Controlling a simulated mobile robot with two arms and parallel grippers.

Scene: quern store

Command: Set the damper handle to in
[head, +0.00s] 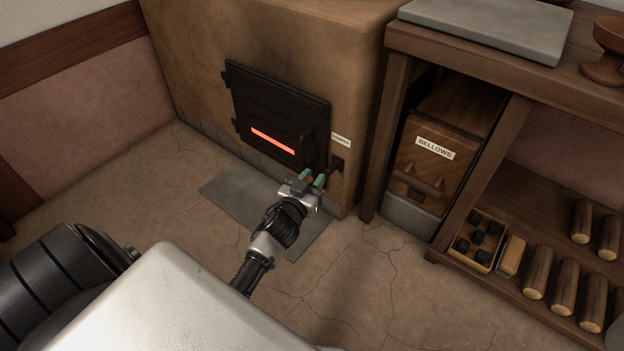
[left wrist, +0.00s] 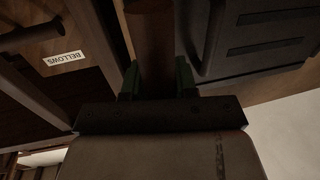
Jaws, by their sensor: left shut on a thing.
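The damper handle is a brown round bar in the left wrist view (left wrist: 152,45), lying between my green fingertips. In the head view it is mostly hidden by the fingers. A small dark fitting (head: 337,164) sits on the stove front under a small white label (head: 341,140), right of the stove door (head: 277,118). A short dark piece runs from it toward my gripper, so the handle seems to stand out from the front. My left gripper (head: 312,179) is shut on the handle. My right gripper is not in view.
The door has a glowing red slot and a handle just above my left gripper. A grey plate (head: 230,197) lies on the floor before the stove. To the right stands a wooden shelf (head: 384,125) with the bellows box (head: 436,140), a box of dark lumps (head: 492,262) and several logs.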

